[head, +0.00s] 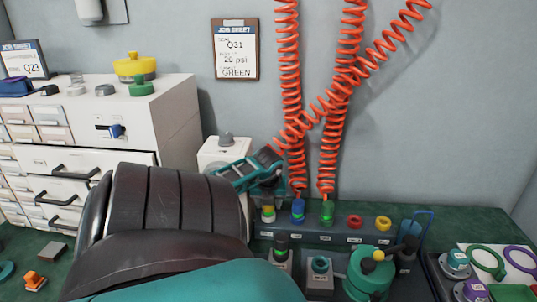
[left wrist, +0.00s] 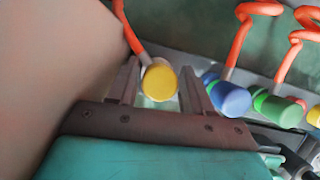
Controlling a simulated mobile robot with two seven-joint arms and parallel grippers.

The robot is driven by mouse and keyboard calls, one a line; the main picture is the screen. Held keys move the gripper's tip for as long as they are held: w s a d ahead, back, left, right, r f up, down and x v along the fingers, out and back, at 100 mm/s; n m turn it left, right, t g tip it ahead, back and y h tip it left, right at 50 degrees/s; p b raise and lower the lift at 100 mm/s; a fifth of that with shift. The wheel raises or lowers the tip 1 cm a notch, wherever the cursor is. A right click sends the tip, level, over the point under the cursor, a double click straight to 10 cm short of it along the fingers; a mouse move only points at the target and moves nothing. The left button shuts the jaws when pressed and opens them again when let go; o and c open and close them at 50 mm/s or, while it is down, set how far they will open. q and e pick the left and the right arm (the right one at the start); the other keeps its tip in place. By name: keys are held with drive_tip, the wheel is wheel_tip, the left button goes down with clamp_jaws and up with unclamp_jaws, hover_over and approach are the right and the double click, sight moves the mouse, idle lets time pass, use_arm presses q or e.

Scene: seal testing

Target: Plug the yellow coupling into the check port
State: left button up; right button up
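The yellow coupling (left wrist: 160,82) sits on the end of an orange hose in the left wrist view, between the two fingers of my left gripper (left wrist: 160,85). The fingers look apart with thin gaps beside it; contact is not clear. In the head view, my left gripper (head: 267,182) is above the yellow coupling (head: 268,214) at the left end of the grey port rail (head: 340,237), partly covering it. A small block with a teal socket (head: 320,265) stands in front of the rail; I cannot read which port is the check port. My right gripper is out of view.
Blue (head: 298,211) and green (head: 327,212) couplings on orange coiled hoses stand close to the right. Red (head: 354,221) and yellow (head: 383,223) ports follow on the rail. A green pump-like device (head: 368,275) stands front right. A white drawer cabinet (head: 170,110) is at left.

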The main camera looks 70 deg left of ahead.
use_arm(q)
drive_tip(key=shift+o, duration=1.4)
drive_tip(key=p+v, duration=0.3)
drive_tip(key=v, duration=1)
drive_tip(key=shift+p, duration=0.35)
drive_tip(key=shift+f, duration=0.1)
